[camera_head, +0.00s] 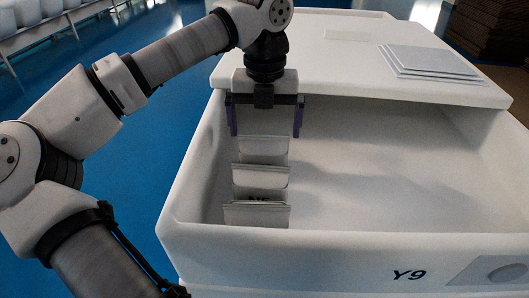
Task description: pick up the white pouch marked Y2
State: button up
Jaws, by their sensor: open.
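Several white pouches stand in a row along the left side of an open white bin (345,243). The rear pouch (263,147), middle pouch (261,178) and front pouch (256,215) show. Dark marking shows partly between the middle and front pouches, but I cannot read it, and I cannot tell which pouch is Y2. My gripper (265,121) points down above the rear end of the row. Its two purple fingers are wide apart, one to each side of the rear pouch's top in the picture. Nothing shows held between them. I cannot tell its exact height above the pouch.
The bin's front wall is marked Y9. The bin's right part is empty. Behind it a white top surface carries a stack of flat white sheets (430,63). The bin's left wall (196,160) runs close beside the pouches. Blue floor (135,165) lies to the left.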

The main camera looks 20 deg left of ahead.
aim_at(264, 145)
jog(key=shift+a+f+p, duration=0.1)
jog(key=shift+f+p, duration=1)
jog(key=shift+f, duration=2.5)
jog(key=shift+c, duration=0.4)
jog(key=c, duration=0.6)
jog(key=shift+r, duration=0.1)
jog(key=shift+c, duration=0.2)
